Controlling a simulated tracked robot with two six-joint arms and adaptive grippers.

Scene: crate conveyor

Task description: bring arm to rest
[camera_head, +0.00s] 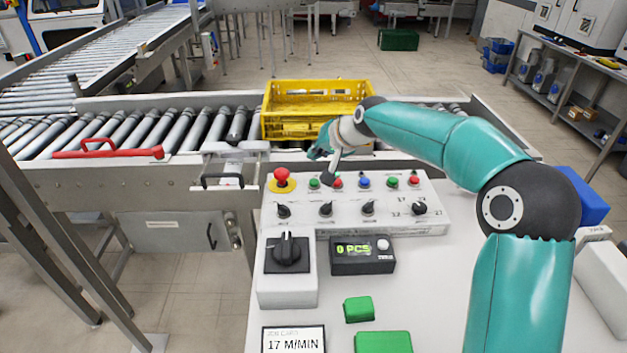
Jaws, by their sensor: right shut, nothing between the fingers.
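My right arm comes in from the right in teal and black. It reaches left over the white control panel (440,222). My right gripper (322,168) is shut and empty, just above the back row of the panel's buttons. Its tips are near a green button (314,184) and a red button (337,184); I cannot tell whether they touch. My left gripper is not in view.
A yellow crate (318,87) sits on the roller conveyor (190,130) behind the gripper. A red emergency stop (281,177) stands at the panel's left. A black rotary switch (287,250), a counter (362,256) and green blocks (358,309) are on the white table.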

